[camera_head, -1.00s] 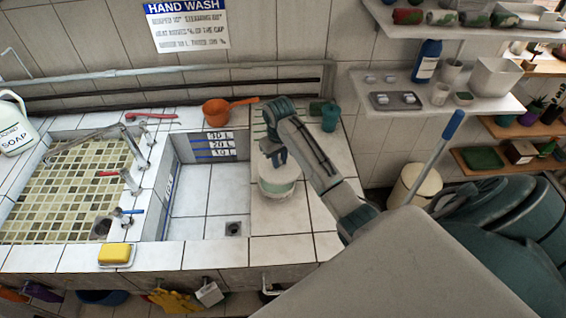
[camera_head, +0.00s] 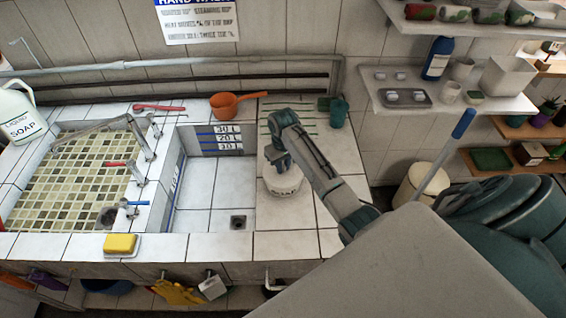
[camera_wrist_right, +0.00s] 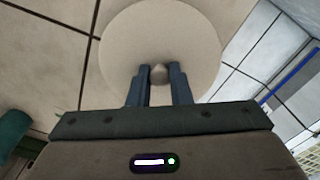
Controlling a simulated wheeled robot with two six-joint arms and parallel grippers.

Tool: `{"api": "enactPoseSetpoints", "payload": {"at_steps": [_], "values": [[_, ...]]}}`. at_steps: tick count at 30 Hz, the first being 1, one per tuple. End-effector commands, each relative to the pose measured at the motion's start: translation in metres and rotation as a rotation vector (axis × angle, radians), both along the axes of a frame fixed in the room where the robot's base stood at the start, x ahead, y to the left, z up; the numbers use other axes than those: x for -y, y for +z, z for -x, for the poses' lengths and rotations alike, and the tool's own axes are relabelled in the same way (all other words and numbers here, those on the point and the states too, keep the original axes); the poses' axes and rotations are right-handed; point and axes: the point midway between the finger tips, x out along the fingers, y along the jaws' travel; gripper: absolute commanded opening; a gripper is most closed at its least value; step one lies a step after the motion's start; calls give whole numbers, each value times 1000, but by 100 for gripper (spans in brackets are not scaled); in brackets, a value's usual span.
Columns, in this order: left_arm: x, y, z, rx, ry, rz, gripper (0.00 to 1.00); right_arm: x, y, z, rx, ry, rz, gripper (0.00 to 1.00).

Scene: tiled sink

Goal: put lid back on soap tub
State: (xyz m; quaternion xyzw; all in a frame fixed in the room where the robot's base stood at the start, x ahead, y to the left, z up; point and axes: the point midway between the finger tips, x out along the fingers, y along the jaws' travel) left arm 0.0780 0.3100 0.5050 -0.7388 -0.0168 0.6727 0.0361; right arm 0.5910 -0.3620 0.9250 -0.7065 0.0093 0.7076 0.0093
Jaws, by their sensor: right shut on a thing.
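The soap tub (camera_head: 284,193) is a white round tub with dark lettering on its side. It stands upright on the tiled counter right of the basin. The lid (camera_wrist_right: 125,40) is a pale round disc filling the upper middle of the right wrist view. My right gripper (camera_head: 281,166) is directly over the tub, pointing down. In the right wrist view my right gripper (camera_wrist_right: 160,74) is shut on the lid's small knob. The lid hides the tub there. I cannot tell whether the lid touches the rim all round. My left gripper is not in view.
A basin (camera_head: 208,205) lies left of the tub. An orange pan (camera_head: 224,105) and a teal cup (camera_head: 338,112) stand at the back. A yellow sponge (camera_head: 121,243) lies on the front ledge. A liquid soap jug (camera_head: 15,117) stands far left. The counter in front of the tub is clear.

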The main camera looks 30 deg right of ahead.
Motion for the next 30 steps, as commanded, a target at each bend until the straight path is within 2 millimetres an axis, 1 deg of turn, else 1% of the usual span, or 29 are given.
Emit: {"api": "enactPoseSetpoints", "payload": {"at_steps": [7,18,30], "values": [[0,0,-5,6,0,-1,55,0,-1,0,0,0,0,0],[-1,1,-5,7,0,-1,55,0,-1,0,0,0,0,0],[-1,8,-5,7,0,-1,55,0,1,0,1,0,0,0]]}}
